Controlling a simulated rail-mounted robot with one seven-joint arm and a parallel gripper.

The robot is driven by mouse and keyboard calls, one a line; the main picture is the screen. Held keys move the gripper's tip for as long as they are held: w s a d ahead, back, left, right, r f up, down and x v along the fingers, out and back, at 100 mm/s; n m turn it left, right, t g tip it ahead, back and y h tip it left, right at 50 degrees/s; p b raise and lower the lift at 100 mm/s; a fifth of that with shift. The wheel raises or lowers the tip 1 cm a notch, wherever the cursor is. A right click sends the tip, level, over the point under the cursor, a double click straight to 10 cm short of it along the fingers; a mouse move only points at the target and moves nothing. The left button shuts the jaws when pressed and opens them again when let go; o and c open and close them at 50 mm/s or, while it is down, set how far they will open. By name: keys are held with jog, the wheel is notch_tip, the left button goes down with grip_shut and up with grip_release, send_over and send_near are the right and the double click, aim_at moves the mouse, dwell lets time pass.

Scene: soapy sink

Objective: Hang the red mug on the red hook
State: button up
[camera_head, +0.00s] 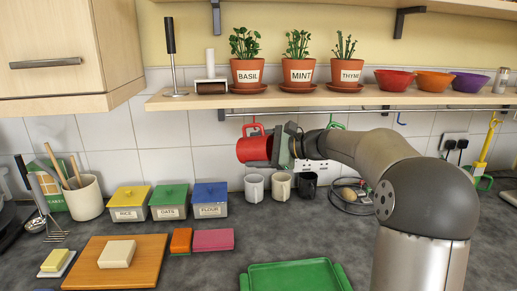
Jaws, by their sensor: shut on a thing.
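The red mug (256,149) is held on its side below the rail, its open end facing left and its handle (252,129) pointing up. My gripper (276,148) is shut on the mug at its right end; the fingertips are partly hidden. The red hook (254,119) hangs from the rail just above the handle. Handle and hook overlap in the picture, both red and small. I cannot tell whether the handle is around the hook, touching it or only in front of it.
The rail (450,109) runs under the shelf (200,102), with a green hook (334,124) and a blue hook (401,120) further right. Light grey (254,188), beige (280,185) and black (306,186) mugs stand below. A green tray (292,277) lies in front.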

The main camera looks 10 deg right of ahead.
jog(key=shift+w+d+p, duration=0.1)
jog(key=shift+w+p, duration=0.7)
jog(key=shift+w, duration=0.5)
jog(key=shift+w+d+f, duration=0.1)
jog(key=shift+w+f, duration=0.45)
jog(key=shift+w, duration=0.2)
jog(key=o, duration=1.3)
jog(key=shift+c, duration=0.2)
